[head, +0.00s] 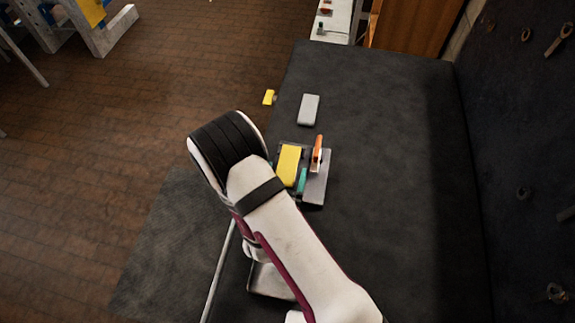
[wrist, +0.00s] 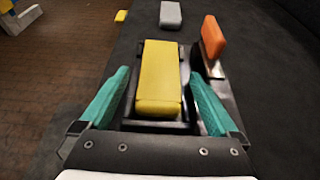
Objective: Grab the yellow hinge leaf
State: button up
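The yellow hinge leaf (wrist: 158,75) is a long yellow block. It lies in a dark fixture (wrist: 152,126) and also shows in the head view (head: 289,165), just right of my arm. My gripper (wrist: 158,92) is open, with one teal finger on each side of the yellow block. Gaps show between the fingers and the block, and the gripper holds nothing. In the head view my arm hides the left finger and part of the fixture; the right teal finger (head: 302,180) shows beside the block.
An orange block (wrist: 213,38) stands upright just right of the yellow block, close to the right finger. A grey block (head: 309,109) and a small yellow piece (head: 268,97) lie farther back. The dark bench top (head: 400,150) is clear to the right.

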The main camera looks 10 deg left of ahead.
grip_shut()
jog(key=shift+r, duration=0.15)
dwell(0.4)
